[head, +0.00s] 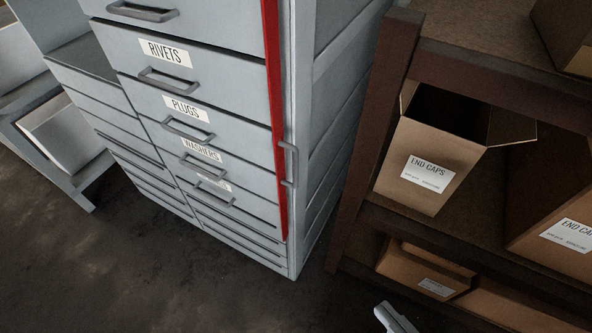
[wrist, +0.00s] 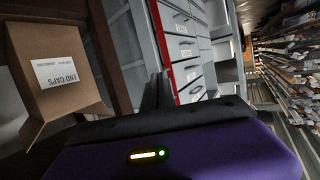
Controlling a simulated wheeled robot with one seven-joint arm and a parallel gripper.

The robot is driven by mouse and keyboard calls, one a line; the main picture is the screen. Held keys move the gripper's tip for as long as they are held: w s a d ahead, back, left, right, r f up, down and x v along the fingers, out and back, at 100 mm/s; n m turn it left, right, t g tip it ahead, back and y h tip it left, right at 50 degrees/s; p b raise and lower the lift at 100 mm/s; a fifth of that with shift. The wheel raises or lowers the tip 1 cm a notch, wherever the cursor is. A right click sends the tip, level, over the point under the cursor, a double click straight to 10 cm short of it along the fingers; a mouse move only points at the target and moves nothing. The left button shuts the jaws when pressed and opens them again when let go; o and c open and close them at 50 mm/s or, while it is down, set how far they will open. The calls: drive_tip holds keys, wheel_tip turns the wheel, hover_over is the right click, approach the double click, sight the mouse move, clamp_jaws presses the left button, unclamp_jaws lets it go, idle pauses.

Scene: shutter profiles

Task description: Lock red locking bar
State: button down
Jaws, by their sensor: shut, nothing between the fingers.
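The red locking bar (head: 276,130) is a long, narrow strip running down the right front edge of a grey drawer cabinet (head: 228,75). A grey handle (head: 290,163) is on the bar's right side, in its lower half. I cannot tell whether the bar is latched. The bar also shows in the wrist view (wrist: 161,35), beyond my gripper. My gripper (wrist: 157,92) is shut and empty, its dark fingers apart from the bar. In the head view I cannot make out the fingers; only a pale piece, likely of my arm, shows at the bottom edge.
The labelled drawers, such as RIVETS (head: 166,53), look closed. A brown shelf rack (head: 375,130) stands close to the cabinet's right, holding cardboard END CAPS boxes (head: 417,182). A grey rack with a white bin (head: 62,140) is at left. The dark floor (head: 150,270) in front is clear.

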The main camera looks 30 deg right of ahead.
drive_tip(key=w+d+f+m+g+y+p, duration=0.1)
drive_tip(key=w+d+f+m+g, duration=0.1)
drive_tip(key=w+f+m, duration=0.55)
drive_tip(key=w+d+f+m+g+y+p, duration=0.1)
drive_tip(key=w+d+f+m+g+p, duration=0.2)
drive_tip(key=f, duration=0.8)
drive_tip(key=w+d+r+t+y, duration=0.3)
drive_tip(key=w+r+y, duration=0.2)
drive_tip(key=w+r, duration=0.4)
drive_tip(key=d+r+n+t+y, duration=0.1)
drive_tip(key=d+r+y, duration=0.4)
drive_tip(key=r, duration=0.5)
drive_tip(key=shift+w+d+r+p, duration=0.25)
drive_tip(key=shift+w+d+p, duration=0.1)
drive_tip(key=shift+d, duration=0.7)
drive_tip(key=shift+a, duration=0.1)
drive_tip(key=s+a+p+x, duration=0.2)
drive_tip(key=p+x, duration=0.1)
drive_tip(key=x, duration=0.9)
drive_tip(key=shift+w+a, duration=0.3)
